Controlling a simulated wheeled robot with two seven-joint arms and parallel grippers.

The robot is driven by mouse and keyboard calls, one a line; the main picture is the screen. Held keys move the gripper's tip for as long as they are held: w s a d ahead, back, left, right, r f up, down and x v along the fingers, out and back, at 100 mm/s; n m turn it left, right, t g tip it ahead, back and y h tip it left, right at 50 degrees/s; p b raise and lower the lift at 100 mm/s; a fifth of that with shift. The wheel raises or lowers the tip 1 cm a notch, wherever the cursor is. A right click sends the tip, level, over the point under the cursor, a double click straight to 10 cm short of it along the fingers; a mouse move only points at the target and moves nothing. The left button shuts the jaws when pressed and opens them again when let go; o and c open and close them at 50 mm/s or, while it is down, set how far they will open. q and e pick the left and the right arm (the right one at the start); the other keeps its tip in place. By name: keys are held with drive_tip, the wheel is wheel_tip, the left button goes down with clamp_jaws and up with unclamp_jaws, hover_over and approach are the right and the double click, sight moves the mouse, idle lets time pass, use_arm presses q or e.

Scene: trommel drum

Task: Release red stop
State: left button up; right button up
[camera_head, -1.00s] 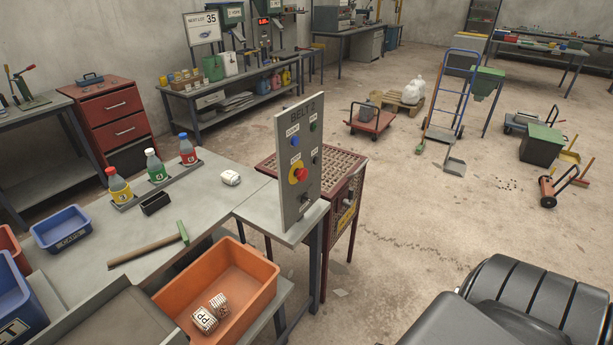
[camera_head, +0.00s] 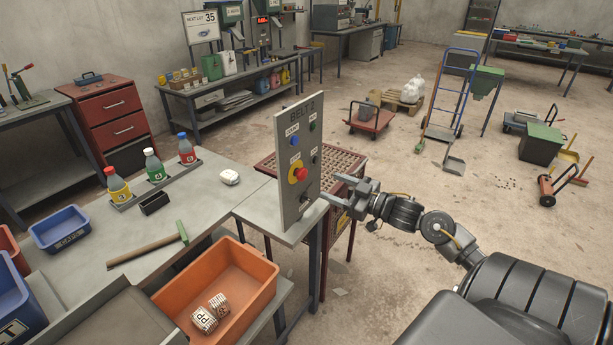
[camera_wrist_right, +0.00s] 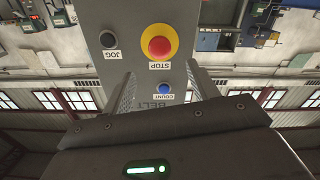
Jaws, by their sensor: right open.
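The red stop button (camera_head: 301,174) sits on a yellow round plate on the grey upright BELT 2 panel (camera_head: 287,213). In the right wrist view the red stop button (camera_wrist_right: 160,47) is seen face on, upside down, with the word STOP beside it. My right gripper (camera_head: 330,187) is at the right of the panel, close to its face, and apart from the button. Its two fingers (camera_wrist_right: 160,92) are spread and empty, with the panel and its blue COUNT button (camera_wrist_right: 164,88) showing between them. My left gripper is in neither view.
The panel also carries a black JOG button (camera_wrist_right: 107,39) and other small controls. The panel stands on a grey bench (camera_head: 255,212). A rusty mesh-topped cabinet (camera_head: 345,222) stands behind it. An orange crate (camera_head: 255,290) is below left. Open floor lies to the right.

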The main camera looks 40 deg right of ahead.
sight(305, 175)
drive_tip(key=p+x, duration=0.2)
drive_tip(key=x, duration=0.6)
drive_tip(key=shift+w+r, duration=0.1)
drive_tip(key=shift+w, duration=0.2)
drive_tip(key=shift+x, duration=0.75)
drive_tip(key=shift+c, duration=0.3)
clamp_jaws()
drive_tip(key=shift+s+d+p, duration=0.15)
drive_tip(key=shift+s+p, duration=0.3)
drive_tip(key=shift+p, duration=0.2)
drive_tip(key=shift+c, duration=1.7)
unclamp_jaws()
drive_tip(key=o, duration=0.4)
drive_tip(key=shift+s, duration=0.2)
